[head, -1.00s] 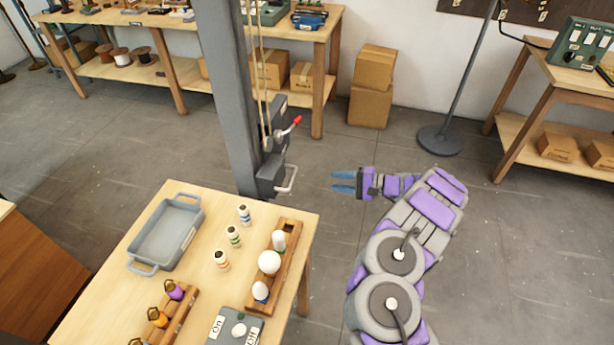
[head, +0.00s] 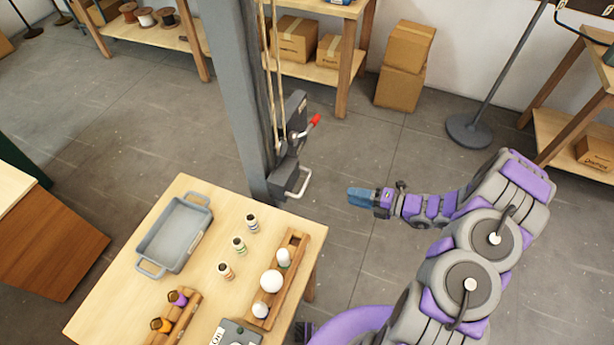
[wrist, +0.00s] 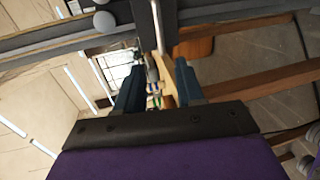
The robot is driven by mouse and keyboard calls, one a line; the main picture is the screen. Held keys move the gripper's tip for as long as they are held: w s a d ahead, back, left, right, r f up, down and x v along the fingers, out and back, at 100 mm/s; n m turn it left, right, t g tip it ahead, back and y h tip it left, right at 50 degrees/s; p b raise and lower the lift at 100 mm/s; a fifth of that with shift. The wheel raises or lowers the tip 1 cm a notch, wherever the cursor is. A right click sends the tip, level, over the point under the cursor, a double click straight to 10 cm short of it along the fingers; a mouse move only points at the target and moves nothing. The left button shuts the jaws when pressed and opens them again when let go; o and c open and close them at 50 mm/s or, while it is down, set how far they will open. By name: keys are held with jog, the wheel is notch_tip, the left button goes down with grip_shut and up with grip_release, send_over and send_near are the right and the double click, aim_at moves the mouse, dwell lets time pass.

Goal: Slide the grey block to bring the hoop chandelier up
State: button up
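The grey block (head: 285,180), with a pale loop handle (head: 301,184), sits low on the grey post (head: 243,90). Above it on the same post is a dark bracket with a red-tipped lever (head: 314,121) and cords running up. My gripper (head: 354,197) is in the air right of the handle, apart from it, with its blue fingers pointing left toward the post. In the wrist view my gripper (wrist: 157,85) has its two fingers apart with nothing held between them. The hoop chandelier is not in view.
A wooden table (head: 205,285) in front of the post holds a grey tray (head: 165,262), small bottles, bulbs in a rack and a switch box. Cardboard boxes (head: 405,65) and a lamp stand base (head: 469,131) are behind. Floor around my gripper is clear.

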jog(key=b, duration=0.3)
send_near(304, 185)
jog(key=x, duration=0.6)
jog(key=f+x, duration=0.1)
jog(key=x, duration=0.3)
jog(key=shift+s, duration=0.1)
grip_shut()
